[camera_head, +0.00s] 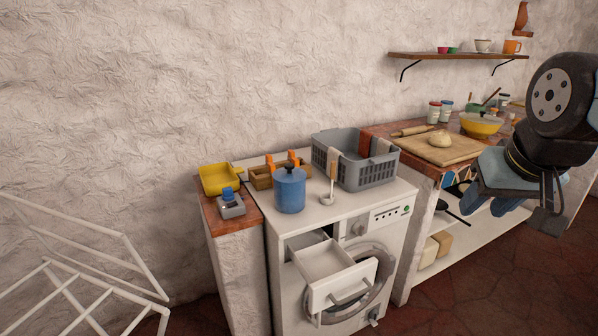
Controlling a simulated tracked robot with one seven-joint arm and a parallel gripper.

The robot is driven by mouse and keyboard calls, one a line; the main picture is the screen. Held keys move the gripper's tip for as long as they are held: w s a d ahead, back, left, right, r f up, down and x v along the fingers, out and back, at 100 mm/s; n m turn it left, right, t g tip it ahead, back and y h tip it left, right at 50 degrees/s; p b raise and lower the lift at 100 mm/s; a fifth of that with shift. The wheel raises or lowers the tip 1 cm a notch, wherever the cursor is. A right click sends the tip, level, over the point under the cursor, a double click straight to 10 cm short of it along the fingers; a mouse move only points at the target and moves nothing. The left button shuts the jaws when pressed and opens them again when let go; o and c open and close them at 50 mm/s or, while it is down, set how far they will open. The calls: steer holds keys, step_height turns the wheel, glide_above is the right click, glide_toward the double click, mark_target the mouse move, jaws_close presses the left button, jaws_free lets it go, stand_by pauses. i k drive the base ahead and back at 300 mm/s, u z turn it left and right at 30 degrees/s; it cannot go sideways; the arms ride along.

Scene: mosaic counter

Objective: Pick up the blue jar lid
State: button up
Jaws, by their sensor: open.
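I cannot single out a loose jar lid for sure. A jar with a blue top (446,106) stands at the back of the tiled counter, beside a jar with a red top (434,112). A small blue object (228,193) sits on a grey scale-like device (231,209) at the left; it is too small to identify. My gripper (490,205) is open at the right, its blue fingers pointing down in front of the counter. No object shows between its fingers. It is well away from the blue object and appears nearer the camera than the jars.
A blue pot (290,192), ladle (329,192) and grey basket (351,173) stand on the washing machine (320,216), whose drawer (338,284) is pulled out. A yellow tray (219,179) lies at left. A dough board (460,151) and yellow pan (481,126) occupy the right counter.

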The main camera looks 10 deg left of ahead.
mark_target(289, 174)
steer(key=i, duration=0.85)
steer(key=u, duration=0.05)
